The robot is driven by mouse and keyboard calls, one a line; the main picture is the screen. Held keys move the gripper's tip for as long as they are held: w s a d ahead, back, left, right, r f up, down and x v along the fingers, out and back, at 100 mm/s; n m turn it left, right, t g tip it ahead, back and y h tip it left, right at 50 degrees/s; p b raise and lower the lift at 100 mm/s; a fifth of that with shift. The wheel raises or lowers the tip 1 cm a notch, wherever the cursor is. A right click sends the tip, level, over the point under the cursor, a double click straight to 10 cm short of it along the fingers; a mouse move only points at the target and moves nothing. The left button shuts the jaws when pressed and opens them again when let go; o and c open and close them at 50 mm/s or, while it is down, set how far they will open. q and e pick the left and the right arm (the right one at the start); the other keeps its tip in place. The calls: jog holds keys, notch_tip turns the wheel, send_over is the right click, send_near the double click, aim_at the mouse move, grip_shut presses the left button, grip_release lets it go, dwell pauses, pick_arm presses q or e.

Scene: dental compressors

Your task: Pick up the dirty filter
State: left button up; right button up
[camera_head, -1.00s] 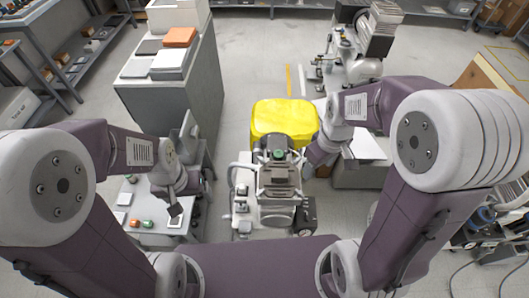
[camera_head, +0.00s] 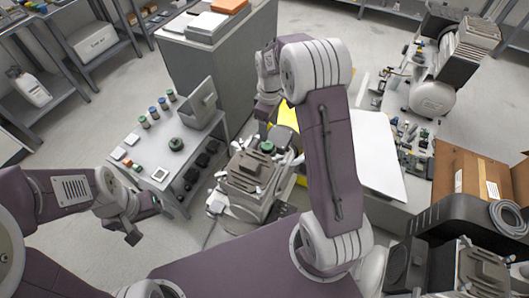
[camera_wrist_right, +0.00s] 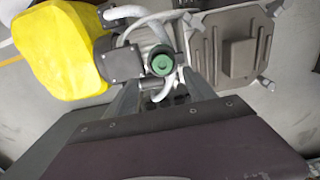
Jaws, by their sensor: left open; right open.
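I cannot single out the dirty filter for certain. A compressor unit stands on the floor ahead, with a ribbed grey-brown plate (camera_head: 250,170) on top. In the right wrist view, a round green-capped part (camera_wrist_right: 162,65) sits on the compressor beside a dark block (camera_wrist_right: 118,62) and pale hoses. My right gripper (camera_wrist_right: 160,92) is open, its fingers pointing at the green-capped part, one on each side below it; contact is unclear. In the head view my right arm hides that gripper. My left gripper (camera_head: 146,220) is open and empty, left of the compressor, near the cart.
A yellow object (camera_head: 288,115) adjoins the compressor and shows in the wrist view (camera_wrist_right: 60,55). A white-topped bench (camera_head: 375,155) and cardboard box (camera_head: 465,175) stand right.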

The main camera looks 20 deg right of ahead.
aim_at(267, 145)
notch_tip(267, 145, down, 4)
jog(key=shift+s+r+b, duration=0.15)
jog(key=shift+r+b, duration=0.05)
jog(key=shift+b, duration=0.15)
jog(key=shift+f, duration=0.15)
jog(key=f, duration=0.3)
jog(key=f+b, duration=0.1)
jog(key=f, duration=0.1)
jog(key=shift+a, duration=0.3)
grip_shut()
